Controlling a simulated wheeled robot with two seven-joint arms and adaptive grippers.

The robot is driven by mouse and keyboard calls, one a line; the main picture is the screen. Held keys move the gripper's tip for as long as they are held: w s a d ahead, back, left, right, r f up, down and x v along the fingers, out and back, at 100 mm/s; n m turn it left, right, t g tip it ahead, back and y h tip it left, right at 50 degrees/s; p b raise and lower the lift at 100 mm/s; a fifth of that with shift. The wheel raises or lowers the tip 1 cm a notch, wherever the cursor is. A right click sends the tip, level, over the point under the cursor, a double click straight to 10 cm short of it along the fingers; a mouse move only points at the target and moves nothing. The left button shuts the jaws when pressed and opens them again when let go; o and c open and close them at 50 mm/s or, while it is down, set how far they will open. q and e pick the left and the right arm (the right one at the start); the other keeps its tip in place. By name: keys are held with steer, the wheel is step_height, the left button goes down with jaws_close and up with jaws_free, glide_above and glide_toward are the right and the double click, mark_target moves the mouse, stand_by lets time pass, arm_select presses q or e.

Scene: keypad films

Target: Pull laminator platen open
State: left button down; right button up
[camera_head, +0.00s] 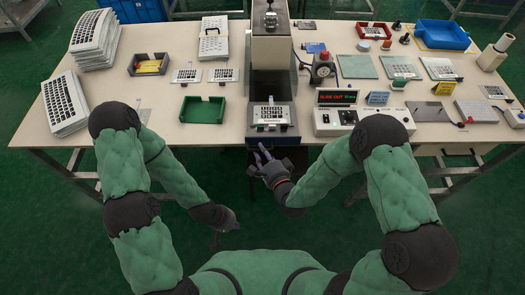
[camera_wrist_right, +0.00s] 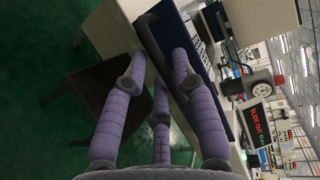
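The laminator (camera_head: 271,60) stands at the middle of the table, a tall grey machine. Its dark platen (camera_head: 290,137) sits at the table's front edge with a keypad film (camera_head: 270,114) on top. My right gripper (camera_head: 259,158) is just in front of and below the platen front. In the right wrist view, its purple fingers (camera_wrist_right: 158,68) are spread on both sides of a dark bar handle (camera_wrist_right: 152,38) on the platen's blue front (camera_wrist_right: 206,88); contact cannot be told. My left gripper (camera_head: 228,222) hangs low before the table, away from it; its fingers are too small to judge.
A control box (camera_head: 340,120) with a red-lettered display stands right of the platen. A green tray (camera_head: 202,110) lies to the left. Stacks of films (camera_head: 65,103) fill the far left. The floor before the table is clear.

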steer(key=v, duration=1.2)
steer(key=shift+f, duration=0.1)
stand_by(0.4)
steer(key=d+f+n+g+h, duration=0.25)
steer(key=f+n+g, duration=0.4)
steer(key=f, duration=0.65)
steer(key=s+d+f+n+g, duration=0.2)
steer(key=s+f+n+g, duration=0.3)
steer(key=s+f+g, duration=0.2)
steer(key=shift+s+f, duration=0.75)
steer(key=shift+s, duration=0.25)
